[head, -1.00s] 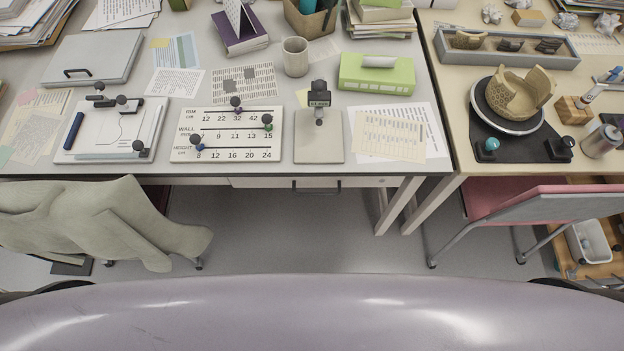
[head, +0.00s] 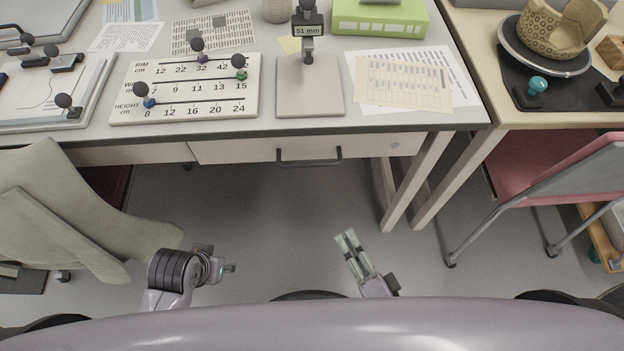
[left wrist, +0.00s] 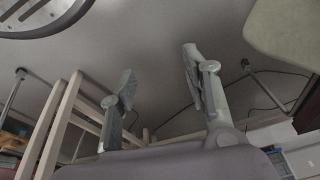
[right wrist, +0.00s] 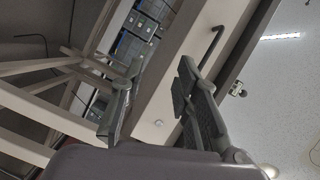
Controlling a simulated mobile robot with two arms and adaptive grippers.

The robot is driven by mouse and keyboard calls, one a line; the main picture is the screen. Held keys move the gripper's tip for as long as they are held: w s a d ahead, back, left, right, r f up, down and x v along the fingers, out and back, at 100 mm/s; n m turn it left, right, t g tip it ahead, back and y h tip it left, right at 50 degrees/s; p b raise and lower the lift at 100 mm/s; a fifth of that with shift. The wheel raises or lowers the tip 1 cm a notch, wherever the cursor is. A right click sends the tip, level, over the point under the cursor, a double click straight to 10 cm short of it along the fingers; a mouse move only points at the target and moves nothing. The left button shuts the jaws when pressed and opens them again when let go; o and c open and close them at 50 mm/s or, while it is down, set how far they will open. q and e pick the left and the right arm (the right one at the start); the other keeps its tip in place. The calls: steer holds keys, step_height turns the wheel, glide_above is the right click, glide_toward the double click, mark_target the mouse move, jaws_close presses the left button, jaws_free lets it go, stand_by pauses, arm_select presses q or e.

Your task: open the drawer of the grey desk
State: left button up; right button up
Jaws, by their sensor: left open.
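The grey desk (head: 384,118) spans the upper head view. Its drawer (head: 235,150) is under the top's front edge and looks closed, with a dark bar handle (head: 308,158) and a small lock to the right. The handle (right wrist: 214,44) also shows in the right wrist view, beyond the fingers. My right gripper (head: 346,237) is open and empty, below and slightly right of the handle, apart from it. Its spread fingers show in the right wrist view (right wrist: 158,80). My left gripper (head: 232,268) is lower left, away from the drawer; its fingers are apart and empty in the left wrist view (left wrist: 158,68).
A chair with a pale cloth (head: 55,205) stands at the left, and a pink chair (head: 560,170) at the right. Pale desk legs (head: 425,175) stand right of the drawer. A slider board (head: 185,88) and a gauge stand (head: 310,88) sit near the desk edge. Floor before the drawer is clear.

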mark_target(312, 165)
step_height(312, 165, up, 5)
steer(key=m+t+y+b, duration=0.1)
steer(key=m+t+b, duration=0.1)
steer(key=b, duration=0.1)
arm_select(q)
steer(key=shift+s+r+t+b, duration=0.2)
steer(key=shift+r+b, duration=0.1)
steer(key=shift+r, duration=0.35)
steer(key=shift+s+r+t+b, duration=0.1)
steer(key=shift+r+t+b, duration=0.15)
steer(key=shift+r, duration=0.35)
arm_select(e)
steer(key=shift+s+a+r+x, duration=0.15)
steer(key=shift+r+x, duration=0.2)
steer(key=shift+x, duration=2.55)
steer(key=shift+s+a+r+x, duration=0.1)
steer(key=shift+a+r+x, duration=0.15)
steer(key=shift+x, duration=2.7)
steer(key=shift+s+a+r+x, duration=0.1)
steer(key=shift+r+x, duration=0.3)
steer(key=shift+x, duration=2.5)
steer(key=shift+c, duration=0.5)
jaws_close()
